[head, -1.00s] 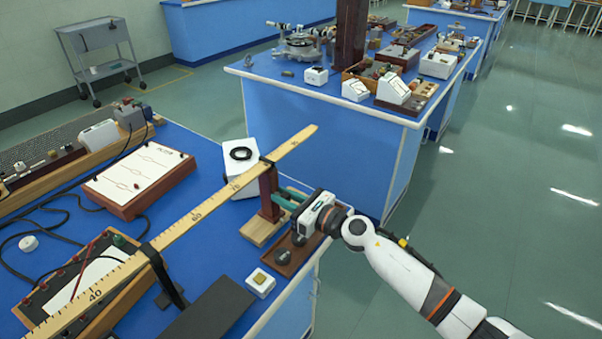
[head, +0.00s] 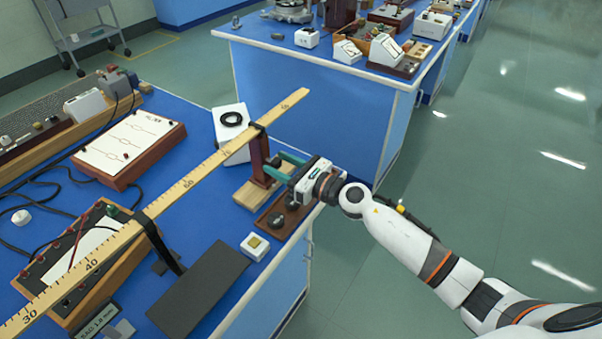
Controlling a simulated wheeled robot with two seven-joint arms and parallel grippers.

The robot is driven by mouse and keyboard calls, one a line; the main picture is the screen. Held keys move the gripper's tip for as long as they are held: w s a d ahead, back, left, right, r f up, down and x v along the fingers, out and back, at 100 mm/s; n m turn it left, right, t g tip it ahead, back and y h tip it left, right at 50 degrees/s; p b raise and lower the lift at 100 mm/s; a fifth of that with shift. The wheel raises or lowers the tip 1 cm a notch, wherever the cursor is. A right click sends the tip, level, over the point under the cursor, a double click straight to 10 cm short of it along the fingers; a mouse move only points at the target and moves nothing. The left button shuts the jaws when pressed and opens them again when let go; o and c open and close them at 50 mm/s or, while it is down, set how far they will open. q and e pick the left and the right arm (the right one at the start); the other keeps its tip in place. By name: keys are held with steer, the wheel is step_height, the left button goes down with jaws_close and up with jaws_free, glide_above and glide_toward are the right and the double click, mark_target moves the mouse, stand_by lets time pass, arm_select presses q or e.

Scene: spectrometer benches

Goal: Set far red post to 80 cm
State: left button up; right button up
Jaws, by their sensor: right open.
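The far dark red post (head: 260,158) stands on a pale wooden block (head: 247,197) and meets the long wooden ruler (head: 165,202) at a black clip (head: 259,131). The clip lies beyond the 60 mark; its exact reading is too small to tell. My right gripper (head: 272,161) is open, its green fingers reaching from the right to the post at mid-height. I cannot tell whether they straddle or touch it. A nearer black support (head: 163,245) meets the ruler beyond the 40 mark. My left gripper is not in view.
A white box with a black ring (head: 231,121) stands just behind the ruler. A brown tray with dark knobs (head: 280,220) and a small white box (head: 255,247) lie near the right bench edge. A dark flat plate (head: 200,289) lies nearer. Open floor is at right.

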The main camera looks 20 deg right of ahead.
steer(key=b+v, duration=0.2)
steer(key=v, duration=0.8)
steer(key=shift+s+d, duration=0.2)
steer(key=shift+s, duration=0.05)
